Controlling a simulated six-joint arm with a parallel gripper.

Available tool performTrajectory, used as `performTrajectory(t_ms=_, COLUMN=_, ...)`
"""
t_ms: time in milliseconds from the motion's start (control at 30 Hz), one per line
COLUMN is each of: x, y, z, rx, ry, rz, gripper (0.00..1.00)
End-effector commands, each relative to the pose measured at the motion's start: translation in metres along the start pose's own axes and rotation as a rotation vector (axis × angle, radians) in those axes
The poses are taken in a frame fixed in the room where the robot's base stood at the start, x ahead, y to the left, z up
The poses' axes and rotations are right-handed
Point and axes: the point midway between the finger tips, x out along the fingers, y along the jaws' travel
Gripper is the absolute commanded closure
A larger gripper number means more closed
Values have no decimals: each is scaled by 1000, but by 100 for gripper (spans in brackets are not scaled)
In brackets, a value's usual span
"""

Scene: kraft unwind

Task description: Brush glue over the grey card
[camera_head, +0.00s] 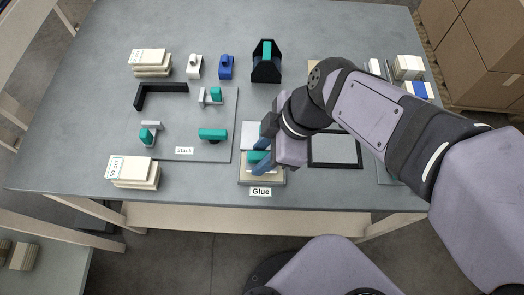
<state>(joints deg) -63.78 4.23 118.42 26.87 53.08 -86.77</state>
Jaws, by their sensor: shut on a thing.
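The grey card (335,149) lies flat inside a black frame on the table, right of the glue station. My gripper (262,149) is over the station labelled "Glue", left of the card and apart from it. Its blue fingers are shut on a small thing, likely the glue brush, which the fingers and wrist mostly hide. The glue tray (247,181) is directly under the fingers. I cannot tell whether the held thing touches the tray.
A mat (190,105) labelled "Stack" with teal-handled clamps and a black corner bracket lies left. Stacks of cream boards (134,173) stand at front left and back left. A black holder (266,70) stands at back centre. My arm covers the right side; more boards (408,66) stand behind it.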

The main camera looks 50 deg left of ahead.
Motion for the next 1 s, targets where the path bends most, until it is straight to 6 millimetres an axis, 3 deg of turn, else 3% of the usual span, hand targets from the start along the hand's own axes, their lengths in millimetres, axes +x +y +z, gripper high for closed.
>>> performTrajectory(t_ms=300, x=-24, y=1, z=-10, rx=0, ry=2, rz=3, gripper=84)
performTrajectory(t_ms=733, x=-27, y=1, z=-12, rx=0, ry=2, rz=3, gripper=84)
performTrajectory(t_ms=1000, x=-36, y=16, z=8, rx=107, ry=1, rz=46, gripper=84)
